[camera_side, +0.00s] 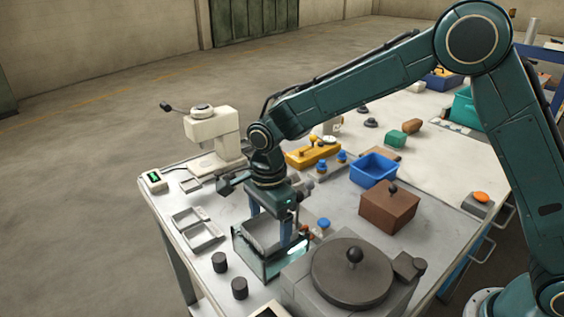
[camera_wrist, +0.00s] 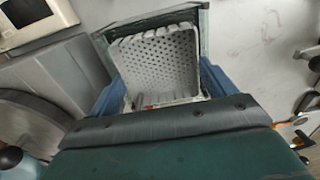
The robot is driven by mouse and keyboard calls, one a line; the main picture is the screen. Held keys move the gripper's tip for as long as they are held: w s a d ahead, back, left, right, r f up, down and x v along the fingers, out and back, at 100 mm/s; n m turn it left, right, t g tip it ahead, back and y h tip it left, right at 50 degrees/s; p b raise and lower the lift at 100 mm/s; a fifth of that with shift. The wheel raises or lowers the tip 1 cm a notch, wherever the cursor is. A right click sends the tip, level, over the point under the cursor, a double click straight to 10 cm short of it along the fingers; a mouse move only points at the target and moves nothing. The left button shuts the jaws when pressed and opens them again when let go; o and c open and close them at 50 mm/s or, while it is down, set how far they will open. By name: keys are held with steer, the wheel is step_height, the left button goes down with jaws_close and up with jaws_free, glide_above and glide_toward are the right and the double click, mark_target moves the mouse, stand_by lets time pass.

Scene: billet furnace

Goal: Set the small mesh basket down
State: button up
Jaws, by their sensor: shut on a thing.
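The small mesh basket (camera_wrist: 158,62) is pale grey with a perforated floor, and shows between my gripper's blue fingers in the wrist view. My gripper (camera_wrist: 160,85) is shut on it. In the side view my gripper (camera_side: 270,226) points down over a glass-walled tank (camera_side: 243,258) near the front of the table. The basket (camera_side: 264,234) is partly hidden there by the fingers and appears at least partly within the tank's walls. I cannot tell whether it touches the tank's bottom. The tank's rim (camera_wrist: 150,16) also shows around the basket in the wrist view.
A grey block with a round dark lid (camera_side: 352,272) stands close to the right of the tank. Two shallow metal trays (camera_side: 203,236) and two dark cylinders (camera_side: 220,262) lie to its left. A brown box (camera_side: 388,208) and a blue bin (camera_side: 373,170) stand behind.

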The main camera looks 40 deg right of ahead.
steer(key=o, duration=1)
steer(key=shift+s+f, duration=0.1)
steer(key=shift+f, duration=0.2)
steer(key=shift+o, duration=0.2)
steer(key=shift+r, duration=0.1)
step_height(320, 180, up, 13)
steer(key=shift+r, duration=0.15)
